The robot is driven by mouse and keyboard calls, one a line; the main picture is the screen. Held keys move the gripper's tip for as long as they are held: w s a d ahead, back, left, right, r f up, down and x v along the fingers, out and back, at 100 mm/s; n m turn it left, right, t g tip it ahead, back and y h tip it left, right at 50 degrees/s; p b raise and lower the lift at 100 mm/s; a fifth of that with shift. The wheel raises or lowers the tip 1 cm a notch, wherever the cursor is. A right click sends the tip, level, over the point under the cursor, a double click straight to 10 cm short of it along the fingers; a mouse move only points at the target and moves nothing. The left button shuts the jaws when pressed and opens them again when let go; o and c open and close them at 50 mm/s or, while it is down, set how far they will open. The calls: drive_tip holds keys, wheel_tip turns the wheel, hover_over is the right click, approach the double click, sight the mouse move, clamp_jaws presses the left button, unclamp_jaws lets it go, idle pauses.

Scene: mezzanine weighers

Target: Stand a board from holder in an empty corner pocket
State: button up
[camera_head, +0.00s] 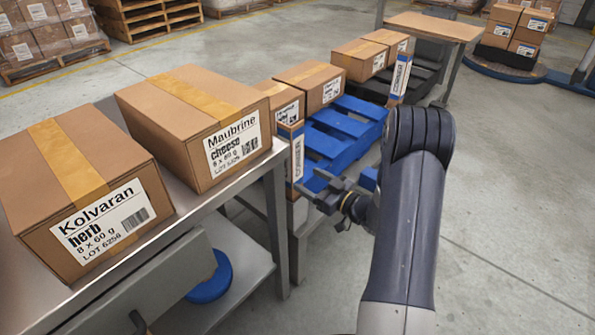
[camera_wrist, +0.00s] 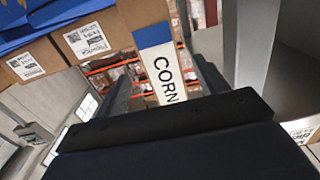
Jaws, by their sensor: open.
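A corner board (camera_head: 298,155), white with a blue top and CORNER lettering, stands upright at the near corner of the blue pallet (camera_head: 345,112), against a carton. My gripper (camera_head: 325,190) is open beside the near board, low at the pallet's near edge. In the wrist view the near board (camera_wrist: 164,70) shows between my two fingers, its lower part hidden behind my gripper. I cannot tell whether the fingers touch it. I cannot make out a board holder or an empty pocket.
A steel table (camera_head: 230,192) at left bears two large cartons, Kolvaran (camera_head: 85,180) and Maubrine (camera_head: 190,110). A wooden-topped table (camera_head: 435,25) stands behind. The floor at right is clear.

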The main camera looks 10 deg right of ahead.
drive_tip(key=shift+v, duration=1.85)
